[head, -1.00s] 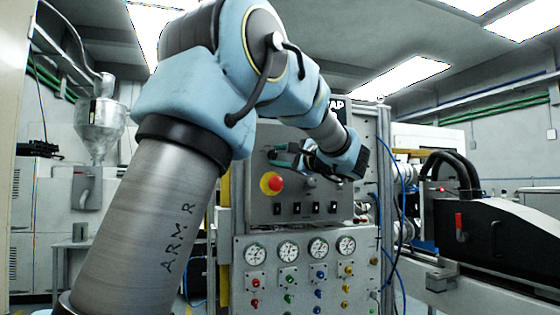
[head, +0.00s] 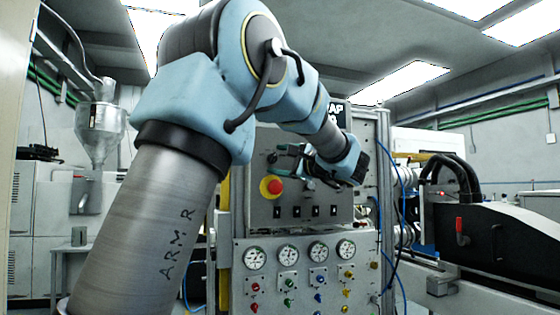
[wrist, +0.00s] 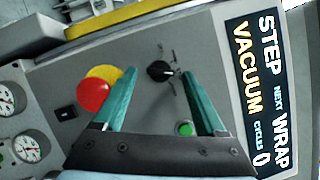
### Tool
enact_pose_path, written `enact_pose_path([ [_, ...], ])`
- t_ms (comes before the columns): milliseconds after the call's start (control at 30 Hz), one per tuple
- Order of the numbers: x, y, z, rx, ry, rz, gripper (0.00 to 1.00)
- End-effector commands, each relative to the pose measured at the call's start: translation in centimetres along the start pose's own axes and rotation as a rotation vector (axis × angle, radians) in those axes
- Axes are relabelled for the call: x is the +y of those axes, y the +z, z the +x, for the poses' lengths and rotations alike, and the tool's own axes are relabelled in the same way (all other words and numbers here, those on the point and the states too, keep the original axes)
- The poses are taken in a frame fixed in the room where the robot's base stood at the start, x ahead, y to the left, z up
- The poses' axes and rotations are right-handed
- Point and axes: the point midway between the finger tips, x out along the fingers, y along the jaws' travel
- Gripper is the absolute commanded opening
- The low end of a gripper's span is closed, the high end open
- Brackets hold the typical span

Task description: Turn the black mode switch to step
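The black mode switch (wrist: 162,71) is a round knob on the grey panel in the wrist view, with a pale mark at its right side and thin scale marks around it. My gripper (wrist: 159,75) has its two teal fingers spread apart, one on each side of the knob in the picture. I see gaps between the knob and both fingers; whether the tips are level with it in depth I cannot tell.
A red mushroom button (wrist: 93,96) on a yellow disc sits left of the left finger. A green button (wrist: 185,129) lies between the fingers. A display (wrist: 262,85) at the right reads STEP, NEXT WRAP, VACUUM, CYCLES 0. Gauges (head: 288,255) and coloured knobs fill the lower panel.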

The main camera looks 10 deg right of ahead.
Motion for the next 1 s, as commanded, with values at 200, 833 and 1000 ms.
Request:
enact_pose_path([
  [200, 0.0, 0.0, -0.1, -0.001, 0.0, -0.001, 0.73],
  [833, 0.1, -0.1, -9.8, 0.002, 0.0, -0.001, 0.73],
  [1000, 0.0, 0.0, -10.7, 0.0, 0.001, 0.0, 0.73],
])
